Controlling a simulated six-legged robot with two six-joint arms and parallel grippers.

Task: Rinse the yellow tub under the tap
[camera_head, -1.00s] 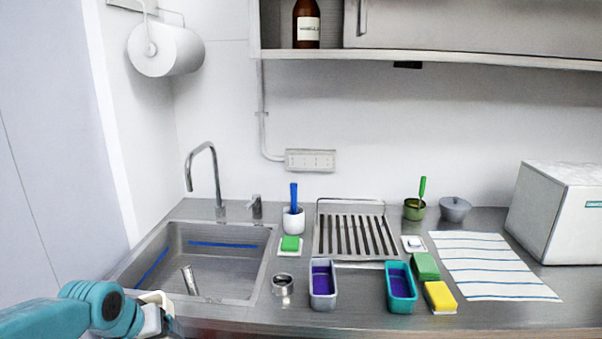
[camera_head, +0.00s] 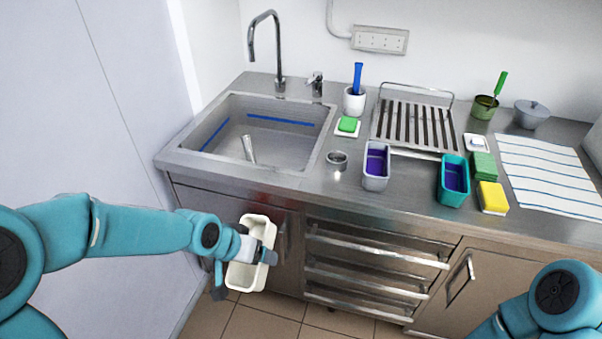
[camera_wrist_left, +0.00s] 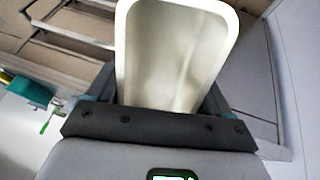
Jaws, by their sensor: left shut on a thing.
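A pale cream, almost white tub (camera_head: 263,231) hangs in front of the cabinet doors, below counter height. My left gripper (camera_head: 256,250) is shut on it. In the left wrist view the tub (camera_wrist_left: 177,50) fills the space between the fingers, and its inside looks empty in the part that shows. The tap (camera_head: 279,60) is a tall curved spout behind the sink (camera_head: 225,135), up and beyond the gripper. Its lever (camera_head: 316,84) stands just right of the spout. I see no water running. My right arm shows at the lower right; its gripper is out of view.
A small metal cup (camera_head: 337,160), a grey tub (camera_head: 375,170) and a teal tub (camera_head: 453,182), both purple inside, stand along the counter's front. A yellow sponge (camera_head: 492,197) lies right of them. A drying rack (camera_head: 412,125) is behind. A metal object (camera_head: 249,148) is in the sink.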

